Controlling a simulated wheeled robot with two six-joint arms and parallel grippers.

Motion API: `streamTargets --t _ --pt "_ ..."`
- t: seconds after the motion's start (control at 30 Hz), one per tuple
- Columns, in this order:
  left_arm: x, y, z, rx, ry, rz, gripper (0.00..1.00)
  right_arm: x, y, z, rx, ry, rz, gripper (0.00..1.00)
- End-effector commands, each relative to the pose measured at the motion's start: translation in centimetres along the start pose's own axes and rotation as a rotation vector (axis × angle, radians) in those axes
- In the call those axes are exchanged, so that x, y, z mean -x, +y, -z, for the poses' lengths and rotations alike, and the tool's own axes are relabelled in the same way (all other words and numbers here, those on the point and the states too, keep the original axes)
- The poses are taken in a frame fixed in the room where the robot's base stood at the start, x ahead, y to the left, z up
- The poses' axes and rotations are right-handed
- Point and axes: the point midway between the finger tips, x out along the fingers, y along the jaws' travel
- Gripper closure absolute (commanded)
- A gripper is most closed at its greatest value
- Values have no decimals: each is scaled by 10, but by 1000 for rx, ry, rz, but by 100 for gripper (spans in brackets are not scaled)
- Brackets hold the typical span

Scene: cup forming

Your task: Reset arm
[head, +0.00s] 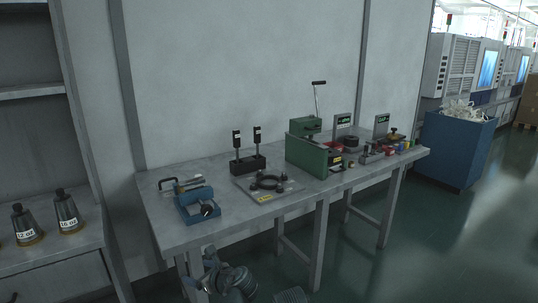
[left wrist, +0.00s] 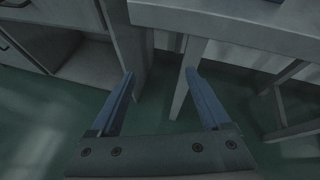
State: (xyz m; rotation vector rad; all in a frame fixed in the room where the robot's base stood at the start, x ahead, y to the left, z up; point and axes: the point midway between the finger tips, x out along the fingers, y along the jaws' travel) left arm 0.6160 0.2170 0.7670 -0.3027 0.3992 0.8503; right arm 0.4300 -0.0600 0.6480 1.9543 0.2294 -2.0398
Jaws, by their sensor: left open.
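My left gripper (head: 197,270) is low in the head view, below the workbench's front edge and near its left front leg. In the left wrist view my left gripper (left wrist: 160,75) has its two blue fingers spread apart, with only floor and furniture beyond them. It is open and empty. My right gripper does not show in either view.
The grey workbench (head: 225,222) carries a blue fixture (head: 198,205), a ring fixture plate (head: 268,186), a black two-post block (head: 249,164) and a green press (head: 307,150). A left cabinet holds labelled cones (head: 67,212). A blue bin (head: 455,150) stands right. Open floor lies in front.

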Motion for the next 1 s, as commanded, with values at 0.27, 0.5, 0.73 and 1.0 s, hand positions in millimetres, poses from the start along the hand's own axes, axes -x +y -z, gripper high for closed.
streamTargets --t 0.27,0.5,0.73,1.0 --pt "-6 58 74 923 338 -320 19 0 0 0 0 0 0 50" --pt "18 78 123 1542 484 -721 19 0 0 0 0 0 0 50" --pt "44 82 148 1893 514 -1073 19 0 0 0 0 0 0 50" --pt "94 69 119 1914 515 -1162 19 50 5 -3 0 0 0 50"
